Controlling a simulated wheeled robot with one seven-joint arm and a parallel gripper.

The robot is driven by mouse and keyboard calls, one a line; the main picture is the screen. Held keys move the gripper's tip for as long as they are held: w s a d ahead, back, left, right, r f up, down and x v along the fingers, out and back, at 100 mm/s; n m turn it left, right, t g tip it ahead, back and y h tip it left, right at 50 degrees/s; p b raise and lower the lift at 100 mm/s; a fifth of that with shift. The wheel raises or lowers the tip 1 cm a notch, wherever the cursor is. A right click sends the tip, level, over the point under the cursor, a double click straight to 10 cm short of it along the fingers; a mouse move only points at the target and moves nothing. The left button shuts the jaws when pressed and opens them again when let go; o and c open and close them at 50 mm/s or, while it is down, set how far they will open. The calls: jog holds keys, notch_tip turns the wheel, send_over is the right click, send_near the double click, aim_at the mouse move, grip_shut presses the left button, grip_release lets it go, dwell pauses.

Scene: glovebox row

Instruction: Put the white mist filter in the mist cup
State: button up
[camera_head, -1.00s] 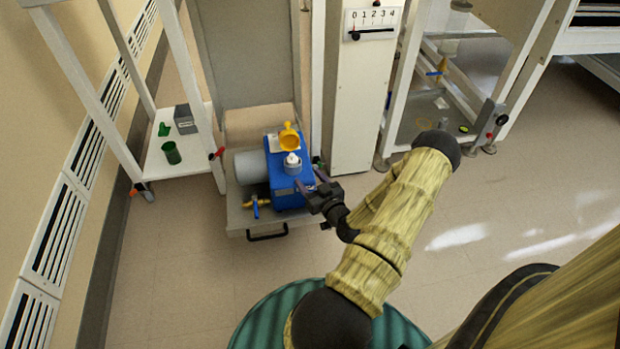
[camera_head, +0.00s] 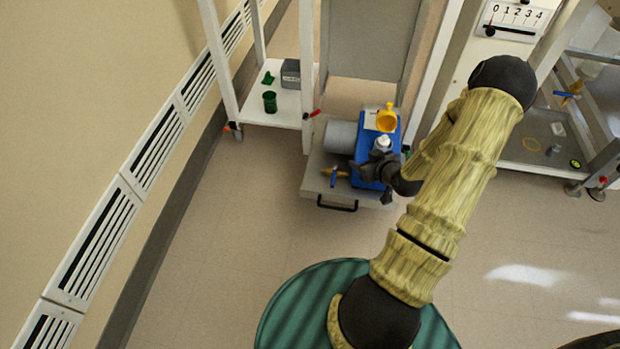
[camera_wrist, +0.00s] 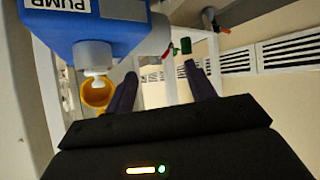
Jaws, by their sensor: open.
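A small white piece, which looks like the mist filter (camera_head: 383,142), stands on a short grey cylinder, likely the mist cup, on top of the blue pump (camera_head: 362,155). In the wrist view the white filter (camera_wrist: 98,82) and the grey mist cup (camera_wrist: 92,55) appear upside down, left of my fingers. How deep the filter sits in the cup cannot be told.
The pump rests on a grey tray (camera_head: 325,185) with a yellow-and-blue valve (camera_head: 334,173). A dark green cup (camera_head: 270,102) and a grey box (camera_head: 290,73) are on the left shelf. The floor in front is clear.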

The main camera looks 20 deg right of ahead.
jog(key=s+a+r+g+h, duration=0.1)
jog(key=s+a+r+g, duration=0.2)
jog(key=a+r+g, duration=0.55)
jog(key=s+a+r+m, duration=0.1)
jog(key=s+a+r, duration=0.9)
jog(key=a, duration=0.4)
jog(key=shift+s+a, duration=0.2)
jog(key=shift+s, duration=0.05)
jog(key=shift+d, duration=0.1)
